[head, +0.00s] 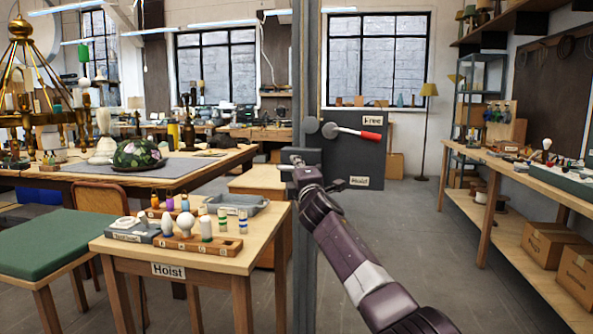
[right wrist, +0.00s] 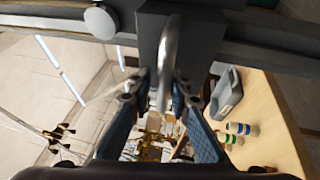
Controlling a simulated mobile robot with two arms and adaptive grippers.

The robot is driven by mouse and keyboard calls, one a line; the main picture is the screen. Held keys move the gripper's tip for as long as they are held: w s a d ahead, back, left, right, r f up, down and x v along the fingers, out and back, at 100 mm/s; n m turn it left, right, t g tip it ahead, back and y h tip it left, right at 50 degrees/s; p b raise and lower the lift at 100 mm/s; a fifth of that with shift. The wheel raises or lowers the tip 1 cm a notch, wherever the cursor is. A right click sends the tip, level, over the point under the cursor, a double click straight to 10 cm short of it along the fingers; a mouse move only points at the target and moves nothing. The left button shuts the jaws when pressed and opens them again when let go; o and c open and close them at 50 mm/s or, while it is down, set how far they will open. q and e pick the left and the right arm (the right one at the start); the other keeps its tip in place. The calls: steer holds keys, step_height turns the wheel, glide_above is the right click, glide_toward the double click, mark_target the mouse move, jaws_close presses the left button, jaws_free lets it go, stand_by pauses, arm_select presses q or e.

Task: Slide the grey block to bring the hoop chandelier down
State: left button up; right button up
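The hoop chandelier (head: 40,110) hangs at the far left of the head view, with a brass frame and candle-like holders. A grey block (head: 303,156) sits on the grey upright post (head: 306,60) in the middle. In the right wrist view the grey block (right wrist: 205,35) carries a curved metal handle (right wrist: 168,65). My right gripper (right wrist: 157,98) is open, with one finger on each side of the handle's lower part; contact cannot be told. In the head view my right gripper (head: 294,166) is small and partly hidden at the block. My left gripper is out of view.
The Hoist-labelled table (head: 180,270) with bulbs and a grey tray stands left of the post. A long workbench (head: 540,180) runs along the right. Floor between is clear.

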steer(key=shift+o, duration=1)
steer(key=shift+s+d, duration=0.3)
steer(key=shift+s, duration=0.15)
steer(key=a+v, duration=0.1)
steer(key=v, duration=1)
steer(key=shift+d, duration=0.25)
steer(key=shift+f, duration=0.1)
